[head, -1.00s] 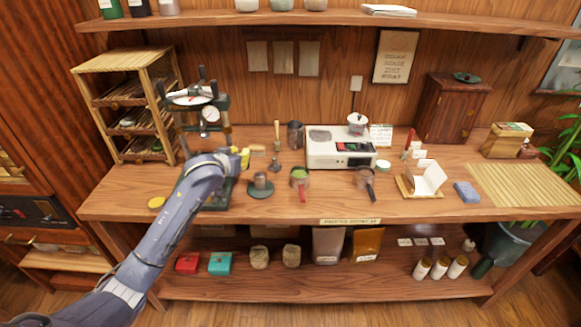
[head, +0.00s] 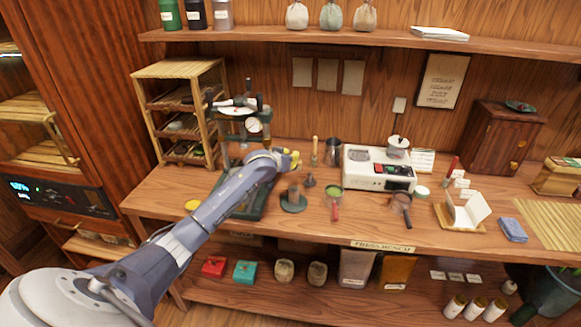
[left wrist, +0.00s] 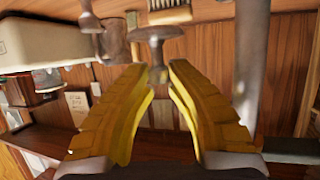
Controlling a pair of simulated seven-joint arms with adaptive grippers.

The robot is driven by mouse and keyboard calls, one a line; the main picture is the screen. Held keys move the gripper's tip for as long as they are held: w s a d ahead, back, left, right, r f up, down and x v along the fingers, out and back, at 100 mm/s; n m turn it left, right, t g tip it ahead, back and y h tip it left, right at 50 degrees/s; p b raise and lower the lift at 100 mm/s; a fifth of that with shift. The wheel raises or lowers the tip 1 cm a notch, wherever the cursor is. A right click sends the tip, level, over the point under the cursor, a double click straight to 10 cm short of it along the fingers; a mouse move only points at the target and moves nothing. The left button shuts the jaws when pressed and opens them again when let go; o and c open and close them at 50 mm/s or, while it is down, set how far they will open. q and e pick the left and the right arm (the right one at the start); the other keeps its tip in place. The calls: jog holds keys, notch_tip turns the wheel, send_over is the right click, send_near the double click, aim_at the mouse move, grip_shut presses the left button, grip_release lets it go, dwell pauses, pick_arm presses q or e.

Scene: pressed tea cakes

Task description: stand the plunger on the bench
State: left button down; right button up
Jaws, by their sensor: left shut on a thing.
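My left gripper (head: 292,160) is over the bench, just right of the press. In the left wrist view its yellow fingers (left wrist: 160,72) close around the narrow stem of a grey metal plunger (left wrist: 154,37) with a wide, flared end. That view is upside down, so the flared end points down toward the bench. My right gripper is not in view.
A dark press (head: 252,125) stands left of the gripper. A cup on a green saucer (head: 293,206), a small grey tool (head: 309,181), a brush (head: 315,147), a metal cup (head: 332,151) and a white machine (head: 378,168) stand close by.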

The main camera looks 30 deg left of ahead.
pick_arm(q)
jog(key=shift+f, duration=2)
jog(key=shift+f, duration=0.55)
jog(key=c, duration=1.3)
grip_release()
jog(key=shift+r, duration=0.2)
jog(key=v, duration=1.2)
jog(key=shift+r, duration=0.3)
